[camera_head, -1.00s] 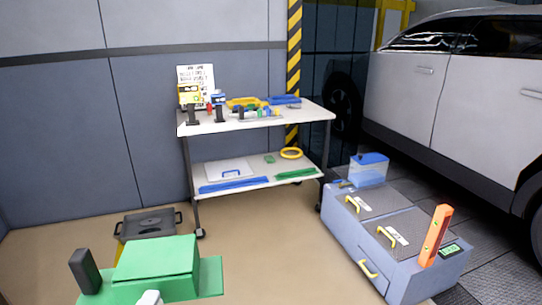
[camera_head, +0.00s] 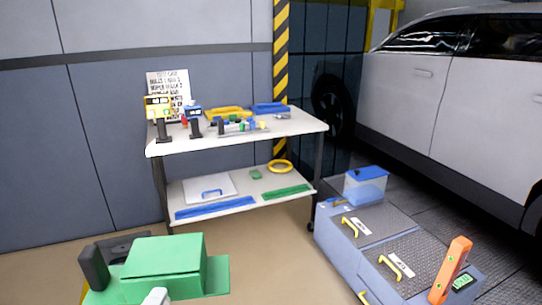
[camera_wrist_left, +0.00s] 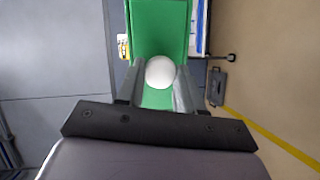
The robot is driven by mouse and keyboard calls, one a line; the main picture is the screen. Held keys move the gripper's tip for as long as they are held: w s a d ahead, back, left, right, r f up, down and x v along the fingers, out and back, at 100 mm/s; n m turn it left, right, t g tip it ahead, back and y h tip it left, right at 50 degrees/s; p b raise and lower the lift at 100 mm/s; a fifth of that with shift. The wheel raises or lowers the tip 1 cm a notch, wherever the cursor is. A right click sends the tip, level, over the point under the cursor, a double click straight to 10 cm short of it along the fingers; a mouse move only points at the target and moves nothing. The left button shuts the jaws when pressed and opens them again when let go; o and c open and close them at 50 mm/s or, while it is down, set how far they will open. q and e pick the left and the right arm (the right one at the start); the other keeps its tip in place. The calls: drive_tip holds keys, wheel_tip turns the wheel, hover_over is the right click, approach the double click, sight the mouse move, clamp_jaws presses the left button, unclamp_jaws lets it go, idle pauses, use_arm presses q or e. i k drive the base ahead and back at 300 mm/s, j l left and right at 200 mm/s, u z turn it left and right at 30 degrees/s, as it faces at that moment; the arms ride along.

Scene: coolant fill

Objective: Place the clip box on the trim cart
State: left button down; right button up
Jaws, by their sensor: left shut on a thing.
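The green clip box (camera_head: 164,256) is in the lower left of the head view, in front of the trim cart and apart from it. In the left wrist view the green box (camera_wrist_left: 158,28) lies beyond my fingers. My left gripper (camera_wrist_left: 159,74) is shut on it, with a round white knob (camera_wrist_left: 160,72) between the fingers. The trim cart has a white top shelf (camera_head: 240,141) and a lower shelf (camera_head: 234,202). My right gripper is not in view.
The top shelf holds a sign (camera_head: 168,86), small devices, tools, and yellow (camera_head: 228,112) and blue (camera_head: 270,108) trays. A grey-blue chest (camera_head: 345,254) with an orange level (camera_head: 452,268) stands right. A dark lidded container (camera_head: 124,243) is partly hidden behind the box.

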sight(293, 124)
drive_tip(key=i+l+u, duration=0.1)
drive_tip(key=i, duration=1.6)
drive_tip(key=i+z, duration=0.2)
drive_tip(key=i, duration=0.15)
drive_tip(key=i+j+z, duration=0.2)
drive_tip(key=i+z, duration=0.4)
drive_tip(key=i+j+z, duration=0.5)
drive_tip(key=z, duration=0.25)
drive_tip(key=i, duration=0.1)
